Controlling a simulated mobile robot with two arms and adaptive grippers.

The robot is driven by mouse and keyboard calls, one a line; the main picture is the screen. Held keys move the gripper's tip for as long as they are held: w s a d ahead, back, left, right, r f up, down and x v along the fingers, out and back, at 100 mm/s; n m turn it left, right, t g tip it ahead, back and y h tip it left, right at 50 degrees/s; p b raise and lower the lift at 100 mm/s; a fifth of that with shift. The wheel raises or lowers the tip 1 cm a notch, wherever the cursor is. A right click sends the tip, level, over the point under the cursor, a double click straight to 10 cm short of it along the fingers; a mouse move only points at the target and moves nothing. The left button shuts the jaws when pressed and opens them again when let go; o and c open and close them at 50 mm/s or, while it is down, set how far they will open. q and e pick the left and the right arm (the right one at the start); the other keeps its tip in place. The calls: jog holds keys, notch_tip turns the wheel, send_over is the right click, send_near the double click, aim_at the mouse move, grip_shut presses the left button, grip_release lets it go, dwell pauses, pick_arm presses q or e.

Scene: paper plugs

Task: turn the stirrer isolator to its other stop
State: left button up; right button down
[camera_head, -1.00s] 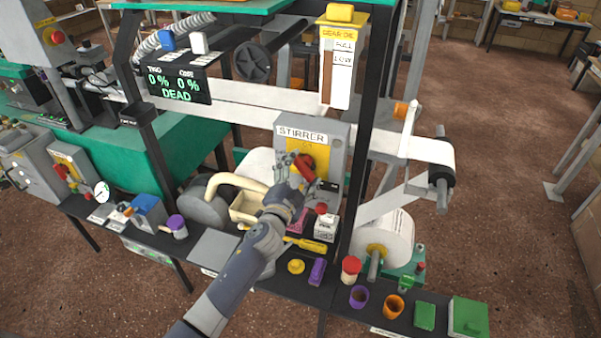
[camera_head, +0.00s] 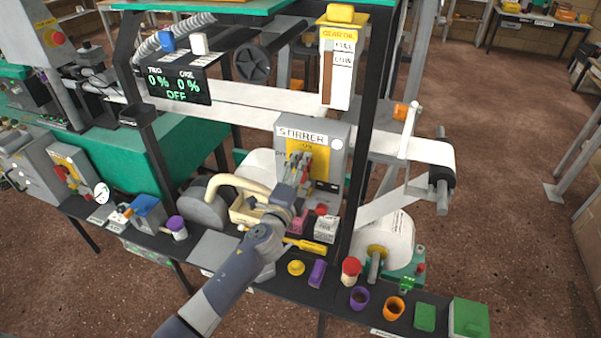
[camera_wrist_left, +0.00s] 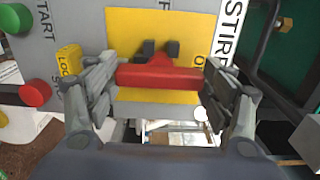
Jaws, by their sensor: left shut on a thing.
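The stirrer isolator's box (camera_head: 283,126) stands behind the bench in the head view, grey with a STIRRER label and a yellow plate (camera_wrist_left: 125,30). Its red handle (camera_wrist_left: 160,76) shows in the left wrist view, lying across that picture, parallel to the plate's long direction towards the label. My left gripper (camera_head: 303,162) is at the front of the plate and mostly hides the handle in the head view. Its fingers (camera_wrist_left: 160,82) are closed on the handle's two ends. My right gripper is not in view.
The display (camera_head: 178,85) reads OFF with two 0 % values. A green button (camera_wrist_left: 15,18) and a red button (camera_wrist_left: 35,93) sit beside the plate. A cream tube handle (camera_head: 235,182), a yellow screwdriver (camera_head: 305,244) and several small items crowd the bench below. A black post (camera_head: 362,130) stands right of the box.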

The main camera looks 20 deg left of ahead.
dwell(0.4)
pick_arm(q)
jog(key=o, duration=1.1)
jog(key=shift+c, duration=0.2)
jog(key=s, duration=1.2)
jog(key=shift+a, duration=0.2)
